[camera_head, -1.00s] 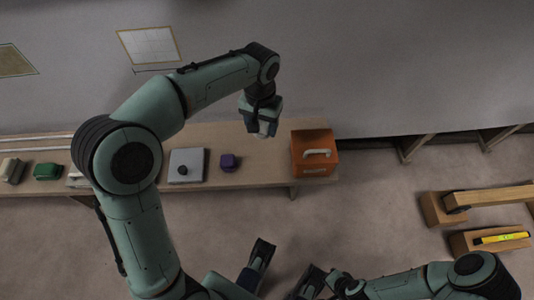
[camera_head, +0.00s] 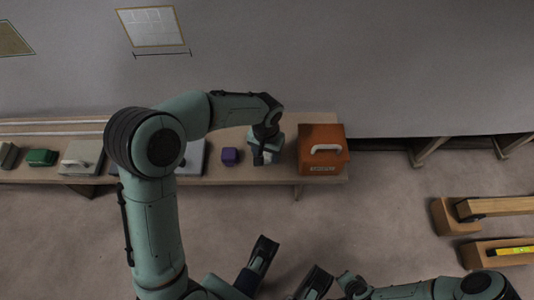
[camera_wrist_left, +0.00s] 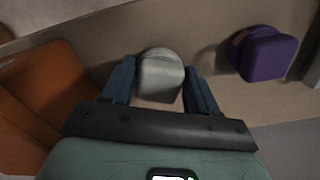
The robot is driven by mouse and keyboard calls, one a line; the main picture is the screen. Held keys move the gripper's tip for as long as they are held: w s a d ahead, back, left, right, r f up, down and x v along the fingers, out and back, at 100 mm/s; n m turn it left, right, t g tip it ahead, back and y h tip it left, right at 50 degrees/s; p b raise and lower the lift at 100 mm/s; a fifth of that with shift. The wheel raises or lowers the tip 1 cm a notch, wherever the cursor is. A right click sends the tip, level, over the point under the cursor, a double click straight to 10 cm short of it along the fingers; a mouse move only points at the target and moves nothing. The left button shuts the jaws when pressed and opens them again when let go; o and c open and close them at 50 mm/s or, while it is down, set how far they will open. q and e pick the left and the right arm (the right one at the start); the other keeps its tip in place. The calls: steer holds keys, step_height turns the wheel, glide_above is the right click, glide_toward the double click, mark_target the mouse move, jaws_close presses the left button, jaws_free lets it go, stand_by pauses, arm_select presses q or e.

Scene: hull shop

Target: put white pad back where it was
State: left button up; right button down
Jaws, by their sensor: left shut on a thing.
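The white pad (camera_wrist_left: 160,76) is a small pale rounded block between the two blue fingers of my left gripper (camera_wrist_left: 160,88), which is shut on it. In the head view my left gripper (camera_head: 264,157) points down at the bench, between a purple block and an orange box. The pad is mostly hidden by the gripper there. It is at or just above the bench top; I cannot tell whether it touches. Part of my right arm shows at the bottom of the head view, but its jaw state is unclear.
The purple block (camera_head: 230,156) stands left of my left gripper and the orange box (camera_head: 321,160) with a pale handle stands right. Further left on the bench (camera_head: 290,122) are a grey box (camera_head: 82,155) and a green block (camera_head: 41,157). Wooden blocks (camera_head: 452,217) lie at the right.

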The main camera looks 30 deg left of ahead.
arm_select(q)
steer(key=shift+f, duration=0.25)
arm_select(e)
steer(key=shift+s+f, duration=0.15)
steer(key=shift+s, duration=0.05)
arm_select(q)
steer(key=shift+f, duration=0.1)
arm_select(e)
steer(key=shift+s+f, duration=0.1)
arm_select(q)
steer(key=o, duration=1)
step_height(320, 180, up, 5)
steer(key=shift+r+p, duration=0.2)
steer(key=shift+p, duration=0.65)
step_height(320, 180, up, 7)
steer(key=p, duration=0.1)
steer(key=shift+p, duration=0.35)
arm_select(e)
steer(key=shift+g, duration=0.3)
steer(key=r, duration=0.1)
steer(key=a+r, duration=0.1)
steer(key=r, duration=0.1)
steer(key=s+a+r, duration=0.1)
steer(key=shift+r, duration=0.4)
arm_select(q)
steer(key=shift+f, duration=0.15)
